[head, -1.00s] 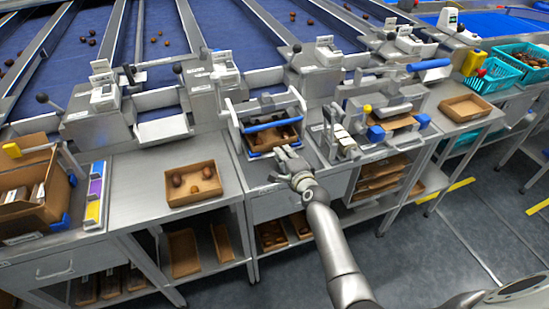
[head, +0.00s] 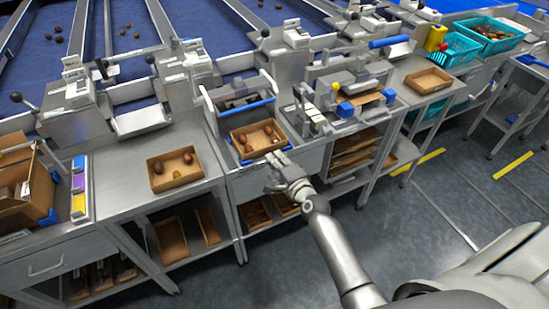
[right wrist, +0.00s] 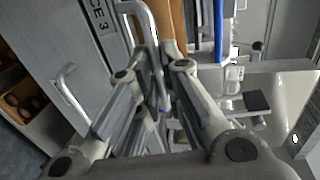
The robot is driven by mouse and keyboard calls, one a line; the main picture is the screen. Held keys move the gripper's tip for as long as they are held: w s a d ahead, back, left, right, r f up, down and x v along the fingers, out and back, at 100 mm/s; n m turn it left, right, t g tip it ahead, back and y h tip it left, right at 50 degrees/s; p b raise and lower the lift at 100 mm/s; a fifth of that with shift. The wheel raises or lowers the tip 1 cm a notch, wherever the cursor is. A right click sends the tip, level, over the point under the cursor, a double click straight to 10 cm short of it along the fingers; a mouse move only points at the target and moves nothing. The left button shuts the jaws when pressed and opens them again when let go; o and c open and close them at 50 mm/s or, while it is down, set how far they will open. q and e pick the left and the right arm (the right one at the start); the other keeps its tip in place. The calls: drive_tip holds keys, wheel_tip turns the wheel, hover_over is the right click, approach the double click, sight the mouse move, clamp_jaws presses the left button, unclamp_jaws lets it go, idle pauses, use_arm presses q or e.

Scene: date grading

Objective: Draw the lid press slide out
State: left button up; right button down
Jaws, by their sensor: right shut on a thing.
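The lid press (head: 240,92) stands on the steel bench, with a grey frame and a blue cross bar (head: 247,107). Its slide (head: 240,160), with blue edges, sticks out at the front and carries an open cardboard tray (head: 234,137) with a few brown dates. My right gripper (head: 277,168) is at the front of the slide. In the right wrist view its fingers (right wrist: 163,108) are closed on a bent metal handle (right wrist: 148,45); the fingers partly hide the grip. My left gripper is not in view.
Another cardboard tray (head: 151,178) with dates lies on the bench to the left. A drawer handle (right wrist: 68,92) shows beside my gripper. Floor in front is clear.

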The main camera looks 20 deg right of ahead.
drive_tip(key=shift+s+f, duration=0.1)
drive_tip(key=shift+f, duration=0.15)
drive_tip(key=c, duration=2)
unclamp_jaws()
drive_tip(key=o, duration=0.4)
drive_tip(key=shift+s+r, duration=0.1)
drive_tip(key=shift+s, duration=0.1)
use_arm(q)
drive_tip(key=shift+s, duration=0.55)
use_arm(e)
drive_tip(key=shift+o, duration=0.2)
drive_tip(key=s+r, duration=0.2)
drive_tip(key=s, duration=0.9)
drive_tip(key=shift+s+d+r, duration=0.2)
drive_tip(key=shift+s+r, duration=0.05)
drive_tip(key=shift+s, duration=0.1)
